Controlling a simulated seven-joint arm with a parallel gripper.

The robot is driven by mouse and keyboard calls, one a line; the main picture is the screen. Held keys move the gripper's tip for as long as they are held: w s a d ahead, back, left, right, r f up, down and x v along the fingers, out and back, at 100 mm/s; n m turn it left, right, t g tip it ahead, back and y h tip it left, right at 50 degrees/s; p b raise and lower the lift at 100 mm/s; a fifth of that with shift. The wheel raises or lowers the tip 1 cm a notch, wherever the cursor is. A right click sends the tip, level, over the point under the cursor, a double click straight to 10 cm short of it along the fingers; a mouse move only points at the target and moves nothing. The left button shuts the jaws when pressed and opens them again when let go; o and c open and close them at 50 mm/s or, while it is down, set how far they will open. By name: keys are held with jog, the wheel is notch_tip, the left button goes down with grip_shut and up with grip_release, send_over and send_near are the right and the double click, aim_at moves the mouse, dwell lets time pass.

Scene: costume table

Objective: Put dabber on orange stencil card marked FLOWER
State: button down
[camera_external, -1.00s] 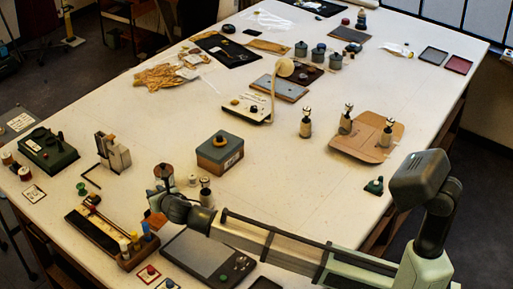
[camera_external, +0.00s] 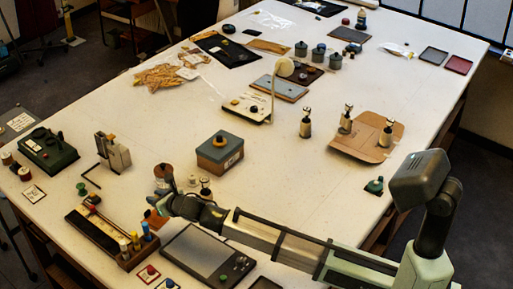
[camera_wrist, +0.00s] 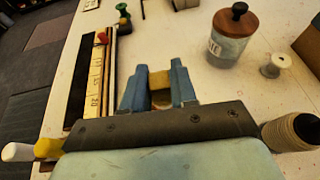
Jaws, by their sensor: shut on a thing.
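My gripper (camera_wrist: 158,88) has blue fingers closed around a small yellowish-brown thing (camera_wrist: 160,90), seemingly the dabber, mostly hidden by the fingers. In the external view my gripper (camera_external: 160,204) hangs over the table between the long wooden tray and the grey tablet. A small orange patch (camera_external: 152,217) shows just below the fingers; I cannot tell whether it is the orange stencil card. No FLOWER marking is readable. A white card with a dark edge (camera_external: 34,193) lies at the left; its top shows in the wrist view (camera_wrist: 91,4).
The wooden tray (camera_external: 95,234) with upright bottles is left of my gripper. A lidded jar (camera_wrist: 228,45) and a white spool (camera_wrist: 275,65) stand to the right. A grey tablet (camera_external: 200,252), a red-edged card (camera_external: 149,274) and a box (camera_external: 220,155) are nearby.

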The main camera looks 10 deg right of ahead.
jog(key=shift+f, duration=3.95)
jog(key=shift+f, duration=0.15)
jog(key=c, duration=0.9)
grip_release()
jog(key=shift+s+d+r, duration=0.2)
jog(key=shift+r, duration=0.05)
jog(key=v, duration=1.1)
jog(key=shift+s+d, duration=0.1)
jog(key=shift+s, duration=0.15)
